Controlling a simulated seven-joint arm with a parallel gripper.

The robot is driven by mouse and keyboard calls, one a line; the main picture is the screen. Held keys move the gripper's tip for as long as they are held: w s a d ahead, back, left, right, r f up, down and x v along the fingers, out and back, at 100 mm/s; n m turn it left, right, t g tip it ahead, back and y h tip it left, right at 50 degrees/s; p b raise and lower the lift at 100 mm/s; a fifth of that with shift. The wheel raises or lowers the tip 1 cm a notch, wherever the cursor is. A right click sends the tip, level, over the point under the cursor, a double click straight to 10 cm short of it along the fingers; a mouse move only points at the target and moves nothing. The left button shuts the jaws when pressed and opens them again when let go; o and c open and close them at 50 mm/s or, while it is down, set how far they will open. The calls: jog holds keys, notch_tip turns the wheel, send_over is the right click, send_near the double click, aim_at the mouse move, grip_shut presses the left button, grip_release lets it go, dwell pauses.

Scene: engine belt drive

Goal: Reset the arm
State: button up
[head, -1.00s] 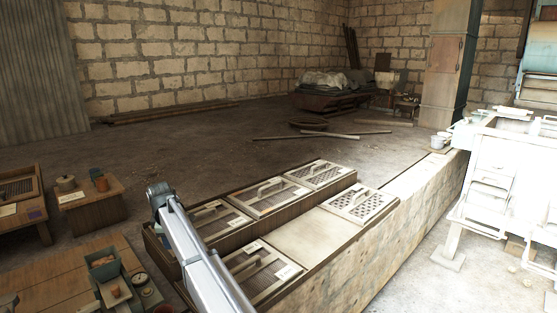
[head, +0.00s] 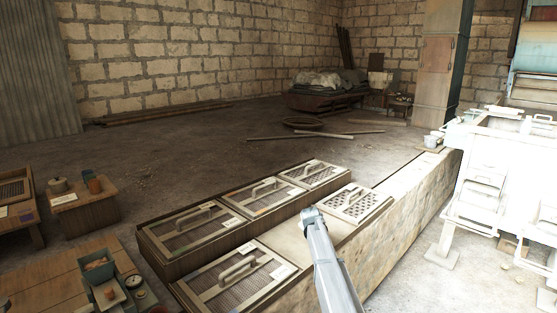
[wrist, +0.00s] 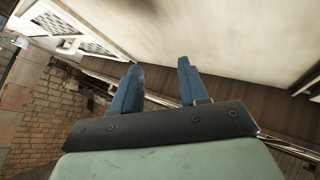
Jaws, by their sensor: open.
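My gripper (wrist: 158,85) shows in the wrist view with two blue fingers spread apart and nothing between them. It is over a pale flat panel and the dark wooden side of a bin. In the head view my grey arm rises from the bottom edge, right of the middle, in front of the pale bare panel (head: 285,238). The fingers cannot be made out in that view.
Wooden bins with handled mesh lids (head: 235,275) stand left of my arm. A perforated lid (head: 352,203) lies just beyond it. A low table with pots (head: 88,200) stands at the left, and a bright white bench (head: 500,170) at the right.

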jog(key=s+d+f+m+t+h, duration=0.1)
jog(key=d+f+m, duration=0.1)
jog(key=d, duration=0.9)
jog(key=s+d+f+m+h, duration=0.1)
jog(key=d+f+m, duration=0.1)
jog(key=d, duration=0.8)
jog(key=s+d+f+m, duration=0.1)
jog(key=s+d+f, duration=0.1)
jog(key=s+f, duration=0.4)
jog(key=s+a+f+g+y, duration=0.1)
jog(key=s+a+f+g, duration=0.25)
jog(key=s+f, duration=0.65)
jog(key=s+a+f+m+g, duration=0.15)
jog(key=s+a+f, duration=0.25)
jog(key=s+f, duration=0.6)
jog(key=s+a+f+n+g+y, duration=0.1)
jog(key=s+a+f+g, duration=0.25)
jog(key=s+f, duration=0.65)
jog(key=s+a+g, duration=0.3)
jog(key=s, duration=1.1)
jog(key=s+a+g+y, duration=0.1)
jog(key=s+a+g, duration=0.1)
jog(key=s, duration=1.3)
jog(key=s+a+m+g, duration=0.1)
jog(key=s+a+g, duration=0.2)
jog(key=s, duration=1.1)
jog(key=shift+s+a+r+g, duration=0.25)
jog(key=shift+s+a+g, duration=0.05)
jog(key=shift+a+g, duration=0.1)
